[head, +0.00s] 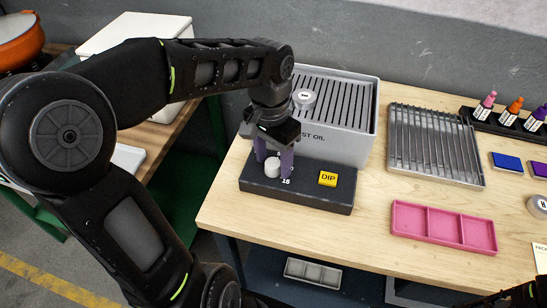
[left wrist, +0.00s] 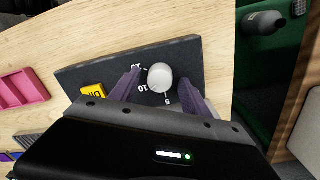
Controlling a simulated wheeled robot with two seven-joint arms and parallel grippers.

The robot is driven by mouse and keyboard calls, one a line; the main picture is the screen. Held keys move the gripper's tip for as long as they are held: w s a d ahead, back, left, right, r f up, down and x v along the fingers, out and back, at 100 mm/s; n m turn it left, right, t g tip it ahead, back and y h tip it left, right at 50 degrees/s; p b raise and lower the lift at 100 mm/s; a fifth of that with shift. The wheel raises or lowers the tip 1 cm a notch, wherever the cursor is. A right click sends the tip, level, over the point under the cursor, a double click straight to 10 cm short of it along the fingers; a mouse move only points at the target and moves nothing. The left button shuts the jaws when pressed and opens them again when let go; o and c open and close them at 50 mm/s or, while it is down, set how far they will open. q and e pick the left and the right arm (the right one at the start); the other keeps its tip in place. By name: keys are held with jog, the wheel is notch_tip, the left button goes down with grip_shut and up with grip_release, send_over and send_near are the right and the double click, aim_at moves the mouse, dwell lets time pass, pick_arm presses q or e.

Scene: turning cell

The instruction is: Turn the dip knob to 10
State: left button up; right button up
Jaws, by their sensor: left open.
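The white round dip knob (head: 272,167) stands on the dark control box at the front of the grey oil tank; it also shows in the left wrist view (left wrist: 160,77). Printed marks 5, 10 and 15 are around it in the wrist view. I cannot make out a pointer on the knob. My left gripper (head: 273,162) is open, its purple fingers on either side of the knob. In the wrist view the fingers (left wrist: 160,80) appear apart from the knob, with gaps on both sides.
The yellow DIP button (head: 328,179) is on the same box (head: 310,197), right of the knob. The grey oil tank (head: 345,147) stands behind. A ribbed metal tray (head: 435,145), a pink tray (head: 443,226) and a bottle rack (head: 500,130) are to the right.

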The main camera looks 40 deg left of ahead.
aim_at(273, 161)
pick_arm(q)
jog(key=shift+a+r, duration=0.15)
jog(key=shift+r, duration=3.75)
